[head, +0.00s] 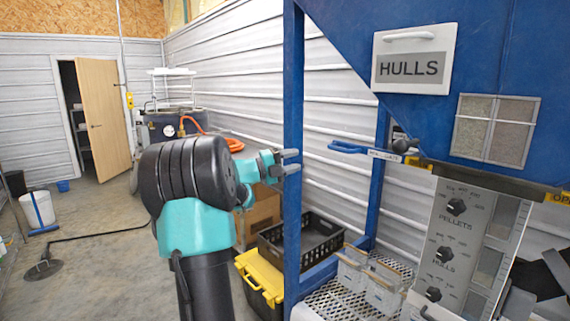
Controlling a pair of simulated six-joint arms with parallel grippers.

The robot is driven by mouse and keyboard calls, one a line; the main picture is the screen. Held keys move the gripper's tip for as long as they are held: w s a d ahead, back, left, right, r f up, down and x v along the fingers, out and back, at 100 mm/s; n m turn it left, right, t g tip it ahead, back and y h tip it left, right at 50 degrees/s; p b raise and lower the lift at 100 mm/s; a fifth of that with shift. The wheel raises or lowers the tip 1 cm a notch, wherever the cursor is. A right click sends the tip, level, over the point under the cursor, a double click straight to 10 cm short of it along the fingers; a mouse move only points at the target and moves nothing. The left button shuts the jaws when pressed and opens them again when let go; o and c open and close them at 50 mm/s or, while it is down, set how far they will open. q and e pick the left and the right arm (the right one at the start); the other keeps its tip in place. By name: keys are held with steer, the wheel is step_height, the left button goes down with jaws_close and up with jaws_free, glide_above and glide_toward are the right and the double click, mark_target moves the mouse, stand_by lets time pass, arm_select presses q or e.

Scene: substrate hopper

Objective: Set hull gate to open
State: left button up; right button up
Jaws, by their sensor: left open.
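The hull gate shows as a blue lever handle (350,147) with a small label plate (384,155) and a dark round knob (400,146), under the blue hopper (480,40) marked HULLS. The handle sticks out to the left. A yellow label (418,162) sits just right of the knob, and another yellow label reading OPEN (562,197) is at the right edge. My left gripper (291,162) is open and empty, left of the handle and apart from it, by the blue frame post.
The blue post (293,120) stands between my left gripper and the handle in the picture. A dial panel (458,235) hangs below the hopper. A black crate (310,240) and yellow-lidded box (258,278) are on the left.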

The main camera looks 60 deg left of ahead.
arm_select(q)
steer(key=shift+v, duration=1.15)
